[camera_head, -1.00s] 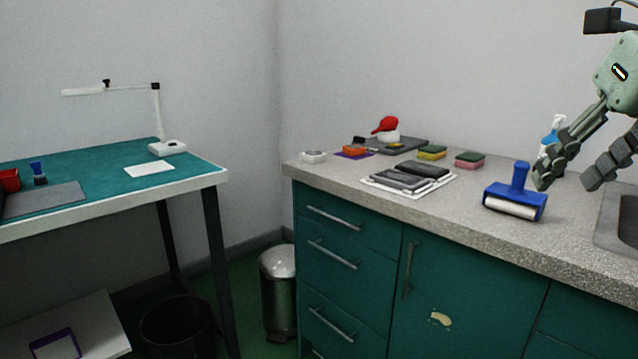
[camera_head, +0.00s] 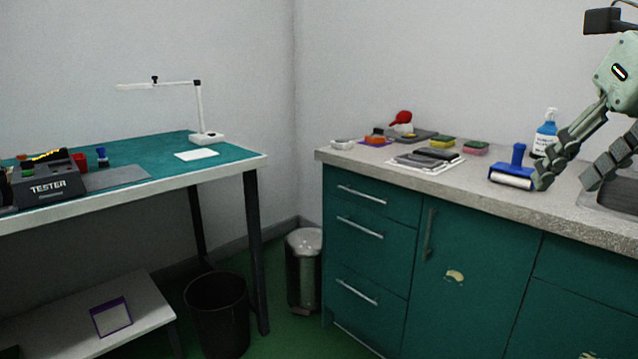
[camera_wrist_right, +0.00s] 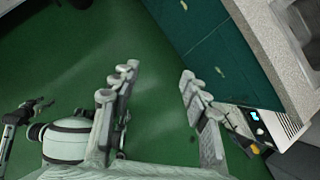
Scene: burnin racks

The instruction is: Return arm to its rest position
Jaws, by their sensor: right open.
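My right gripper (camera_head: 572,180) is at the right edge of the head view, with its arm reaching down from the top right. Its fingers are apart and nothing is between them. My left gripper is not in the head view.
A teal-topped table (camera_head: 150,150) at left holds a black tester box (camera_head: 47,183) and a white lamp (camera_head: 198,110). A black bin (camera_head: 217,315) and a steel pedal bin (camera_head: 304,270) stand on the floor between table and counter. A blue-labelled bottle (camera_head: 545,135) stands behind the gripper.

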